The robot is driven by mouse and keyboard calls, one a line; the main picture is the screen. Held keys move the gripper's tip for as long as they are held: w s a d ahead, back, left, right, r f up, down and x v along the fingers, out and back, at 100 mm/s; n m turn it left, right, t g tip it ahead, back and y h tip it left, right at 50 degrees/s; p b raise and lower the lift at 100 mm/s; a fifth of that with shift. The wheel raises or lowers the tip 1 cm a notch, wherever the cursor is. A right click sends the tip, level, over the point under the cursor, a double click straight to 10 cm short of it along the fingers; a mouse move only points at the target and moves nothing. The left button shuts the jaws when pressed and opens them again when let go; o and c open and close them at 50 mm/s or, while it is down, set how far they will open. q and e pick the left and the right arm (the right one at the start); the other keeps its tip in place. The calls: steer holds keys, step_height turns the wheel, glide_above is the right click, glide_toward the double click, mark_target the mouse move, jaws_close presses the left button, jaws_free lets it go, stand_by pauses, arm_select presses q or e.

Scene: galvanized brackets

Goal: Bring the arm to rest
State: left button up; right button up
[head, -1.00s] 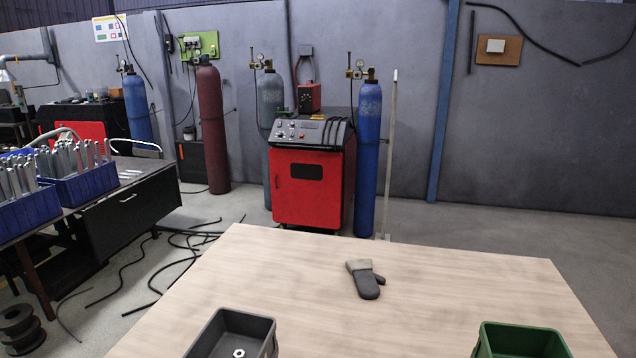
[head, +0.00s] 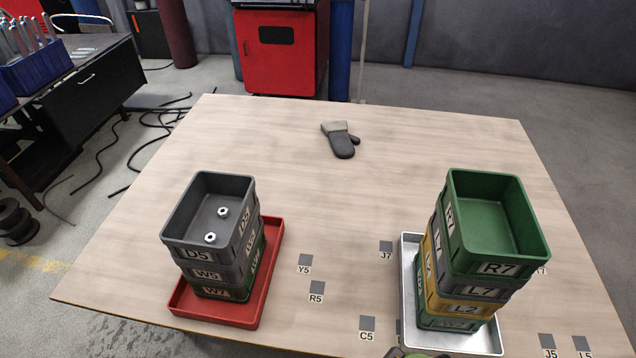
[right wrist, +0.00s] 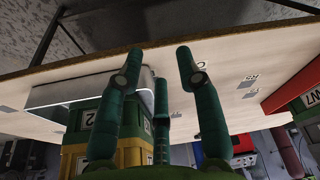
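My right gripper (right wrist: 160,62) shows in the right wrist view with its green fingers spread apart and nothing between them. It hangs near the table edge by the silver tray. A small green and dark part, likely of my right arm, peeks in at the bottom edge of the head view. My left gripper is in neither view. On the table (head: 290,180), a left stack has a grey D5 bin (head: 185,235) on top with two nuts inside. A right stack has an empty green R7 bin (head: 490,225) on top.
The left stack stands on a red tray (head: 268,260). The right stack stands on a silver tray (head: 408,310). An oven mitt (head: 341,139) lies towards the back. Small grey labelled squares, such as J7 (head: 386,246), mark the table. The middle is clear.

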steer(key=s+f+g+b, duration=0.1)
steer(key=s+f, duration=0.2)
steer(key=f, duration=0.6)
steer(key=s+f, duration=0.2)
steer(key=f, duration=0.6)
steer(key=s+d+f, duration=0.2)
steer(key=s+f, duration=0.9)
steer(key=s, duration=0.2)
steer(key=shift+d+f+g+b, duration=0.3)
steer(key=shift+d+g+b, duration=0.1)
steer(key=shift+b, duration=0.05)
